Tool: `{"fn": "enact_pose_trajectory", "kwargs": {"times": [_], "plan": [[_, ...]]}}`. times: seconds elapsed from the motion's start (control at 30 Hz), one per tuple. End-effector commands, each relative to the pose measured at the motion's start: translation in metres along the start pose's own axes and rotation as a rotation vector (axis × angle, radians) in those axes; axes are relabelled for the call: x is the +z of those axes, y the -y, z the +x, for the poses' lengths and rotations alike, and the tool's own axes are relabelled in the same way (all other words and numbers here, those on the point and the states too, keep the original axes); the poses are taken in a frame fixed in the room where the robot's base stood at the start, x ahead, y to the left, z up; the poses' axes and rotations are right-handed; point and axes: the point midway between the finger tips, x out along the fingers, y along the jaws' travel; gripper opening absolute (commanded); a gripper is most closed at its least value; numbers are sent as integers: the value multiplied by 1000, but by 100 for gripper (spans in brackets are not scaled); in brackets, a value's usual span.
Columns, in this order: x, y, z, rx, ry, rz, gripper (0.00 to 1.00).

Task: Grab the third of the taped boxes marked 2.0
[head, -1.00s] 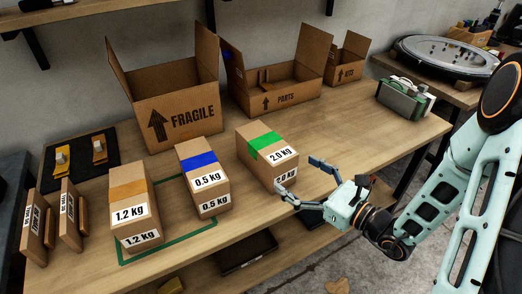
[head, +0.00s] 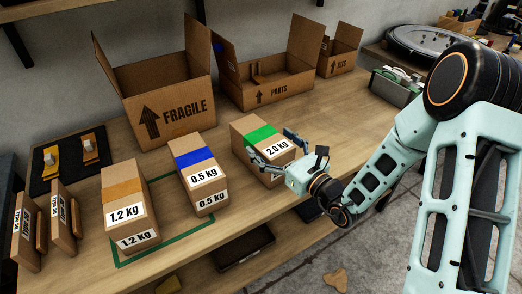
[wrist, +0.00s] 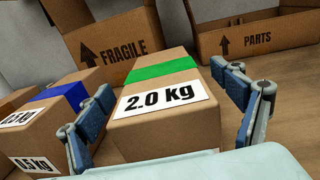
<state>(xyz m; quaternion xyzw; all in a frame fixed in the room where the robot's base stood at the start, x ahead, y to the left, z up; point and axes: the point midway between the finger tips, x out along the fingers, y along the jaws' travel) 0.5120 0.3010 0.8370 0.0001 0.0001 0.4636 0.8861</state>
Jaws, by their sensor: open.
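The box marked 2.0 kg (head: 254,136) has green tape and is the rightmost of three taped boxes on the workbench. It also shows in the wrist view (wrist: 160,134), upright. My gripper (head: 272,147) is open at its near side. In the wrist view my gripper (wrist: 166,105) has one finger on each side of the box; whether they touch it I cannot tell. The box marked 0.5 kg (head: 205,192) with blue tape stands to its left. The box marked 1.2 kg (head: 130,217) with orange tape stands further left.
Open cartons marked FRAGILE (head: 160,95), PARTS (head: 235,88) and KITS (head: 335,63) stand behind. The blue-taped box (wrist: 45,130) is close to my left finger in the wrist view. A green-and-grey device (head: 396,86) sits at the right. Flat cartons (head: 25,235) lean at the far left.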

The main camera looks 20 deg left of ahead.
Motion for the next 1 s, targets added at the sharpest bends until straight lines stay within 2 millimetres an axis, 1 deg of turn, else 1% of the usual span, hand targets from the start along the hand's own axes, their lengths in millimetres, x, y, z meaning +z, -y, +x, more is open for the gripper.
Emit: {"fn": "enact_pose_trajectory", "kwargs": {"times": [0.03, 0.13, 0.4, 1.0], "plan": [[-1, -1, 8, 2, 2, -2, 87], [0, 0, 16, 1, 0, -1, 87], [0, 0, 19, 0, 0, 0, 86], [0, 0, 18, 0, 0, -1, 20]]}}
